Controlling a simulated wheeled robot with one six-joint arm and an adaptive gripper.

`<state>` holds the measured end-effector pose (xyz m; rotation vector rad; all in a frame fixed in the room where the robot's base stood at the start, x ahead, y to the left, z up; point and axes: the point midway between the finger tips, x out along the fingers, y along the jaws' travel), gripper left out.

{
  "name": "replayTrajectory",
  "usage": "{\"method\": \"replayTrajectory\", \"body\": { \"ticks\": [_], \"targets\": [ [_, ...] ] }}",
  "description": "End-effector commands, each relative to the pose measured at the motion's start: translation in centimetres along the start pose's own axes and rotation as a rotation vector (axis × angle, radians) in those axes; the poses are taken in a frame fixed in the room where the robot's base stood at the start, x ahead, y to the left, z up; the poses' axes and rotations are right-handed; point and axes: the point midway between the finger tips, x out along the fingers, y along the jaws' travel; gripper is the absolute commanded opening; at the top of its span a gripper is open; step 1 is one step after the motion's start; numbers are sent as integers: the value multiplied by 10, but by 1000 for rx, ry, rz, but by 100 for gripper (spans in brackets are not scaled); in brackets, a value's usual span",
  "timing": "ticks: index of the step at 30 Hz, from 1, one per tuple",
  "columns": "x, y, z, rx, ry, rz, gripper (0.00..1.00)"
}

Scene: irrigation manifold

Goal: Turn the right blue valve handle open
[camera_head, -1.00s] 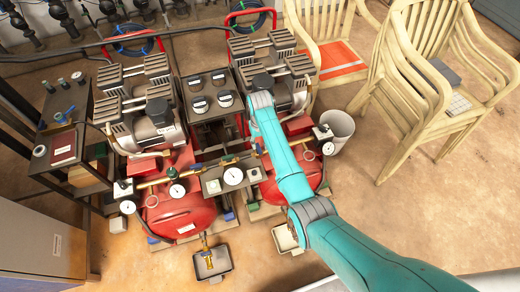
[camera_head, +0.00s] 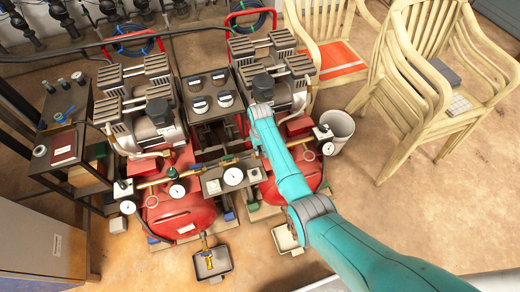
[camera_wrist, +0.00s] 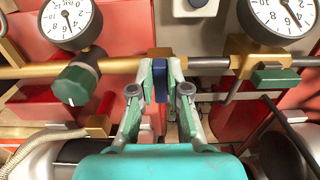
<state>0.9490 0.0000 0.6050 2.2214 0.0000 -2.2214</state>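The right blue valve handle (camera_wrist: 160,86) is a narrow blue lever at the middle of the wrist view. It shows upright in the picture, crossing the line of the brass pipe (camera_wrist: 208,63). My gripper (camera_wrist: 161,72) has one pale finger on each side of the handle, and both fingers appear to press against it. In the head view my arm reaches in from the lower right. My wrist is above the right red tank (camera_head: 283,184), and it hides the fingertips and the handle there.
In the wrist view, a round green knob (camera_wrist: 77,84) is left of the fingers and a green handle (camera_wrist: 275,77) is right. Two white gauges (camera_wrist: 68,20) (camera_wrist: 281,15) stand above. A grey bucket (camera_head: 337,127) and stacked chairs (camera_head: 425,85) stand to the right; floor before them is clear.

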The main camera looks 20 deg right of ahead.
Motion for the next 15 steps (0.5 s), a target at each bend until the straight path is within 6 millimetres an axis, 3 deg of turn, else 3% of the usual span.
{"method": "replayTrajectory", "body": {
  "ticks": [15],
  "targets": [
    [0, 2, 0, -118, 0, 0, 0]
  ]
}}
